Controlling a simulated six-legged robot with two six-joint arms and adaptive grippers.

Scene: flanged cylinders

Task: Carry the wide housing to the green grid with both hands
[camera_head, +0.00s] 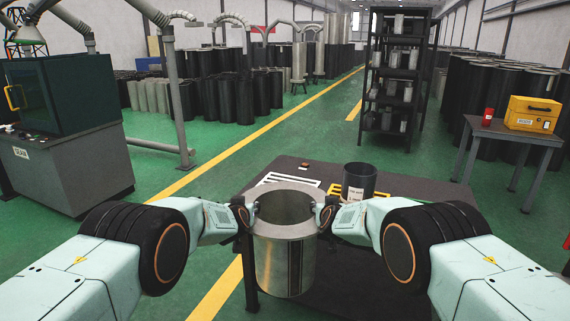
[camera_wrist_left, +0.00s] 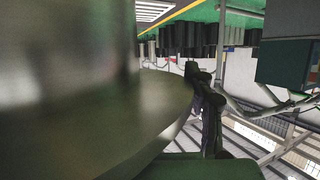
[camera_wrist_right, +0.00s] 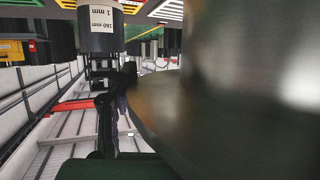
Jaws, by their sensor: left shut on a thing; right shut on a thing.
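The wide housing (camera_head: 284,262) is a grey metal cylinder with a broad flange around its open top. It is upright at the near edge of the dark table, between my two grippers. My left gripper (camera_head: 250,213) is shut on its left rim and my right gripper (camera_head: 322,213) on its right rim. The housing fills the left of the left wrist view (camera_wrist_left: 70,110) and the right of the right wrist view (camera_wrist_right: 240,110).
On the dark table (camera_head: 420,187) are a white grid (camera_head: 287,180), a yellow grid partly hidden, and a dark labelled cylinder (camera_head: 359,183) right of the housing. A side table (camera_head: 505,131) at right holds a yellow box (camera_head: 532,114) and a red can (camera_head: 488,116). A shelf rack (camera_head: 398,75) stands behind.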

